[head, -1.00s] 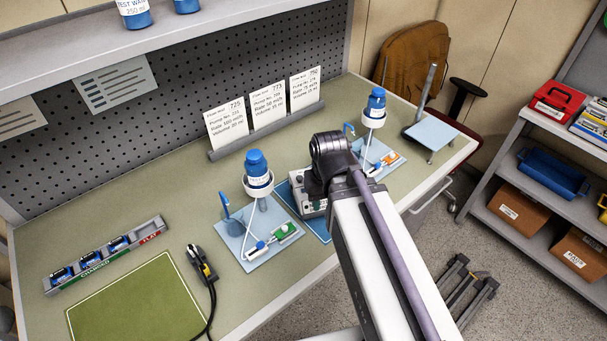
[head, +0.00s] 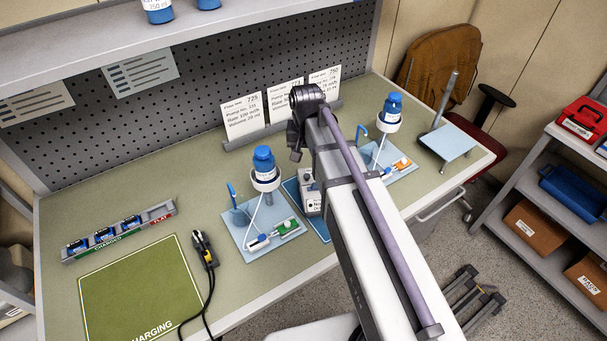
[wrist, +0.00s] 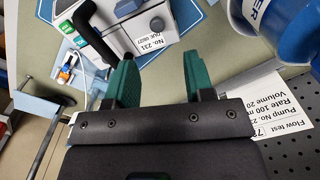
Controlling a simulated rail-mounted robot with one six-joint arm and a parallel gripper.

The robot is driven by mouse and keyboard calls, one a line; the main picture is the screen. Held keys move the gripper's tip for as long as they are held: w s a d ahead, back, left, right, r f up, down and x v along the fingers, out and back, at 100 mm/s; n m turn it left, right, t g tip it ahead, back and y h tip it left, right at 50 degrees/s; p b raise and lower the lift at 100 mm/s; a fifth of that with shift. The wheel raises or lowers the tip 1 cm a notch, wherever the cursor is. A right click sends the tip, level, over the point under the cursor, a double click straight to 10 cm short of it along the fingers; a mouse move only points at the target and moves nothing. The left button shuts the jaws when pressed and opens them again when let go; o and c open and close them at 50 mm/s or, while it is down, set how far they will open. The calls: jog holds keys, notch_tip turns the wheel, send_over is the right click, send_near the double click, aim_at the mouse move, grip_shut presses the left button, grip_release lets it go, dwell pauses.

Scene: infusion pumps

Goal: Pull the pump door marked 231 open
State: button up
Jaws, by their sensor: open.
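The pump marked 231 (head: 311,199) stands on a blue mat on the bench, largely hidden behind my arm in the head view. In the wrist view its pale body carries the white "No. 231" label (wrist: 150,42) at the top centre. A thick black bar (wrist: 94,38) shows beside the label; I cannot tell whether it is the door's handle. The door's state cannot be made out. My gripper (wrist: 160,72) has two green fingers spread apart with nothing between them. The label lies beyond them, nearer the left finger. The head view hides the fingers behind my arm.
Bottle stands with blue-capped bottles flank the pump on the left (head: 264,168) and right (head: 390,112). A row of flow-test cards (head: 285,100) stands behind. A charging mat (head: 140,285) and battery rack (head: 120,232) lie left. A blue bottle (wrist: 285,30) is close right of the fingers.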

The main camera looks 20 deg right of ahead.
aim_at(307, 175)
jog(key=f+b, duration=0.2)
jog(key=f, duration=0.1)
jog(key=f+b, duration=0.6)
jog(key=shift+w+d+f, duration=0.1)
jog(key=shift+d+f, duration=0.2)
jog(key=shift+f, duration=0.1)
jog(key=shift+r, duration=0.15)
grip_shut()
jog(key=shift+w+r+g+p, duration=0.3)
jog(key=shift+w+r+g, duration=0.1)
jog(key=shift+g, duration=0.2)
jog(key=shift+w+r+g, duration=0.1)
jog(key=shift+w+g, duration=0.25)
jog(key=shift+g, duration=0.35)
jog(key=shift+w+r+g, duration=0.1)
jog(key=shift+w+g, duration=0.05)
jog(key=shift+g, duration=0.45)
jog(key=shift+r+g, duration=0.25)
jog(key=shift+g, duration=0.15)
grip_release()
jog(key=p+v, duration=0.9)
jog(key=v, duration=0.1)
jog(key=shift+d+r+p, duration=0.2)
jog(key=shift+r+p, duration=0.1)
jog(key=shift+r, duration=0.05)
